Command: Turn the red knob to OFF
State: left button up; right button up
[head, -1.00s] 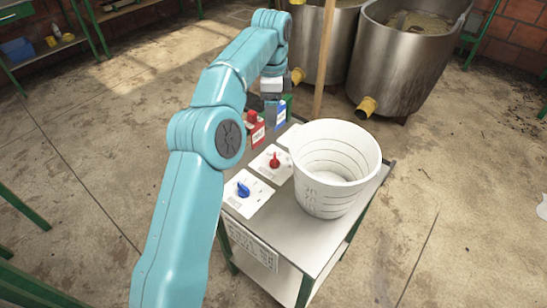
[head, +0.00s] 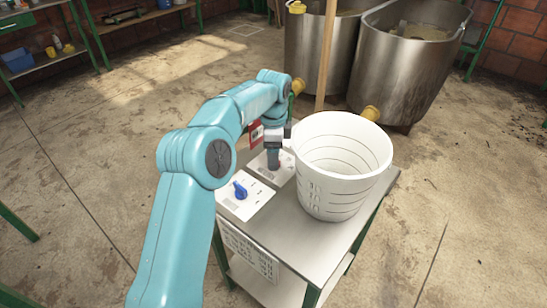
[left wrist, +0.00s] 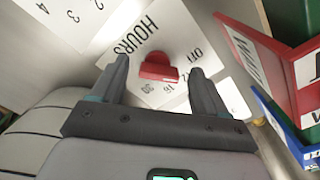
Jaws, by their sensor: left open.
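The red knob (left wrist: 159,67) sits on a white dial plate (left wrist: 160,32) marked HOURS, with OFF and several numbers around it. In the left wrist view the knob lies between the fingertips of my left gripper (left wrist: 160,70), which is open with a gap on each side. I cannot tell for sure which mark the knob points to. In the head view my left gripper (head: 274,160) points down over the red knob's plate (head: 262,172) and hides most of the knob. My right gripper is not in view.
A white bucket (head: 345,205) stands close to the right of my gripper on the metal cart (head: 330,245). A blue knob (head: 240,190) on its own plate is nearer. A red card box (head: 256,134) stands behind. Steel tanks (head: 405,75) stand farther back.

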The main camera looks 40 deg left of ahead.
pick_arm(q)
jog(key=shift+f, duration=0.3)
jog(key=c, duration=1.1)
jog(key=shift+o, duration=0.2)
jog(key=n+p, duration=0.1)
jog(key=p, duration=0.1)
jog(key=shift+s+r+n+p, duration=0.1)
jog(key=shift+r+n+p, duration=0.2)
jog(key=shift+r+n, duration=0.1)
jog(key=shift+f+n+p, duration=0.1)
jog(key=shift+n+p, duration=0.25)
jog(key=shift+n, duration=0.15)
jog(key=shift+f+n+p, duration=0.25)
jog(key=shift+n+p, duration=0.05)
jog(key=shift+n, duration=0.6)
